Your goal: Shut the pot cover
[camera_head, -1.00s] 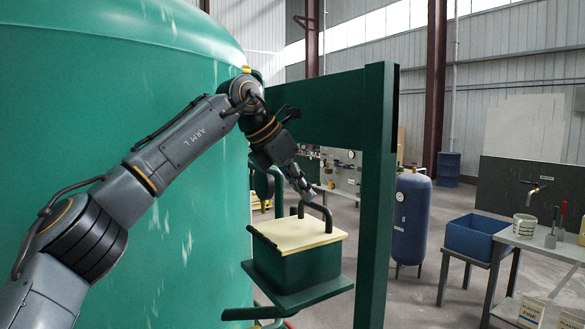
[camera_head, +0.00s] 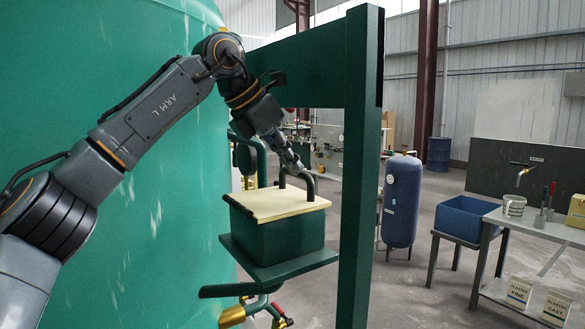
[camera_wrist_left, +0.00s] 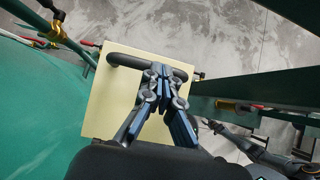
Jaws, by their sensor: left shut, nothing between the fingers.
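The pot is a dark green box (camera_head: 290,238) on a green shelf plate beside the large green tank. Its cover is a flat cream board (camera_head: 262,207) with a dark bent handle (camera_head: 314,188). The cover lies flat over the top of the box; any small gap beneath it is too fine to tell. My left gripper (camera_head: 297,167) is shut and empty, just above the cover beside the handle. In the left wrist view the closed fingers (camera_wrist_left: 160,70) overlap the handle (camera_wrist_left: 125,60) above the cream cover (camera_wrist_left: 108,100); contact cannot be told.
A green post (camera_head: 358,200) stands close to the right of the box, joined to a crossbeam above. The green tank (camera_head: 110,240) fills the left. A blue cylinder (camera_head: 401,200), a blue bin (camera_head: 463,220) and a work table (camera_head: 545,228) stand farther right.

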